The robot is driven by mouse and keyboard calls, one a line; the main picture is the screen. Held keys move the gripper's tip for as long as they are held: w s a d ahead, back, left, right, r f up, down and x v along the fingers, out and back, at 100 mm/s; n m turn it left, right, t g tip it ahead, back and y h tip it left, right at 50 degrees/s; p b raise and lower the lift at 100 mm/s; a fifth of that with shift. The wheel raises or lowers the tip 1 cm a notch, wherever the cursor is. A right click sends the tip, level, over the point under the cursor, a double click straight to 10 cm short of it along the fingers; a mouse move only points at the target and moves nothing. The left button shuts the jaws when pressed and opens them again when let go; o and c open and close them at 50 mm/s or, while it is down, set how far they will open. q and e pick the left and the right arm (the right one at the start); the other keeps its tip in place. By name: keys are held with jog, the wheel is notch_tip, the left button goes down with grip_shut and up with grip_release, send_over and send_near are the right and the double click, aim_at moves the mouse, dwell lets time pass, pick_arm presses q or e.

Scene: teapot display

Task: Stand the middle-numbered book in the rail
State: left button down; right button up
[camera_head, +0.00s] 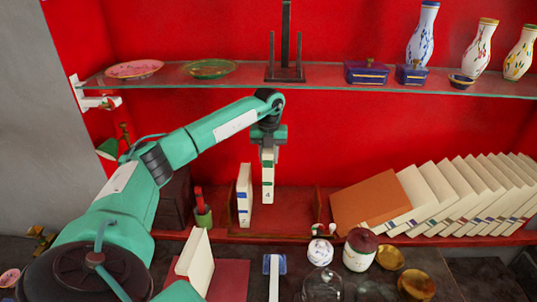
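My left gripper (268,147) comes in from the left and points down, shut on the top of a cream book. The held book (268,184) is upright, with a green band and what looks like a "4" on its spine. It hangs over the rail (317,207) on the lower red shelf, to the right of another cream book (244,197) with blue bands that stands near the rail's left end. A gap shows between the two books. Whether the held book's bottom touches the rail is unclear. A third cream book (196,260) stands tilted on a dark red mat (230,281). My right gripper is out of view.
Several leaning books (460,195) and a brown board (368,203) fill the shelf at right. A glass shelf (330,86) with vases is above. A lidded jar (360,250) and brass bowls (416,284) stand in front.

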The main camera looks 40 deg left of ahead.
pick_arm(q)
notch_tip(320, 180, down, 11)
jog(key=b, duration=0.6)
jog(key=shift+r, duration=0.2)
jog(key=shift+f+b, duration=0.5)
jog(key=shift+f, duration=0.35)
jog(key=shift+f, duration=0.35)
jog(key=c, duration=1)
grip_release()
jog(key=shift+o, duration=0.2)
jog(key=shift+r+b, duration=1.65)
jog(key=shift+r, duration=5.3)
